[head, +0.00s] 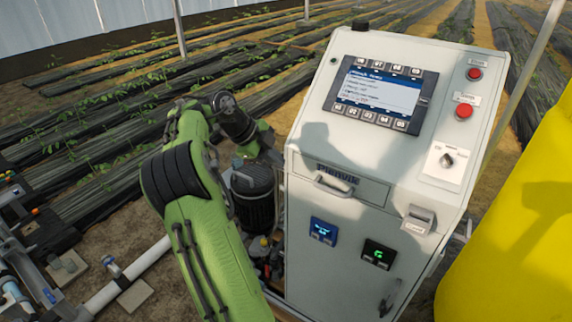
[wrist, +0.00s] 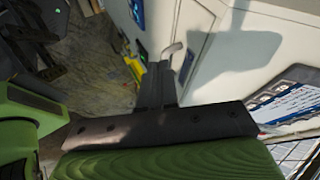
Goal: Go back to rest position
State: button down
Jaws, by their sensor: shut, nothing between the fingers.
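My gripper (wrist: 157,85) shows in the wrist view as two dark fingers close together, shut, with nothing seen between them. The fingers point towards the pale cabinet front (wrist: 215,50). A small bent metal handle (wrist: 172,48) appears just past the fingertips; I cannot tell whether they touch. In the head view my green arm rises at the left of the control cabinet (head: 330,245) and bends over towards its left edge. The fingers cannot be made out there.
A dark ribbed cylinder (head: 252,195) stands beside the cabinet. A yellow tank (head: 520,220) is at right. White pipe (head: 128,277) runs low left.

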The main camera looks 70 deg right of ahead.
jog(key=shift+d, duration=0.15)
jog(key=shift+r, duration=0.1)
jog(key=w+a+r+n+t+y, duration=0.1)
jog(key=w+a+r+n+t, duration=0.15)
jog(key=a+n, duration=0.5)
jog(key=w+a+r+n+t, duration=0.1)
jog(key=a+n+t, duration=0.2)
jog(key=a+n, duration=0.45)
jog(key=w+a+r+n+t+y, duration=0.1)
jog(key=a+n+t, duration=0.2)
jog(key=a+n, duration=0.5)
jog(key=s+a+f+n+t+y, duration=0.1)
jog(key=s+a+n, duration=0.3)
jog(key=a, duration=0.6)
jog(key=s+a+f+n+t+y, duration=0.1)
jog(key=s+a+n, duration=0.3)
jog(key=a+n, duration=0.5)
jog(key=shift+s+a+f+n+y, duration=0.3)
jog(key=shift+a+f+y, duration=0.2)
jog(key=shift+f, duration=0.25)
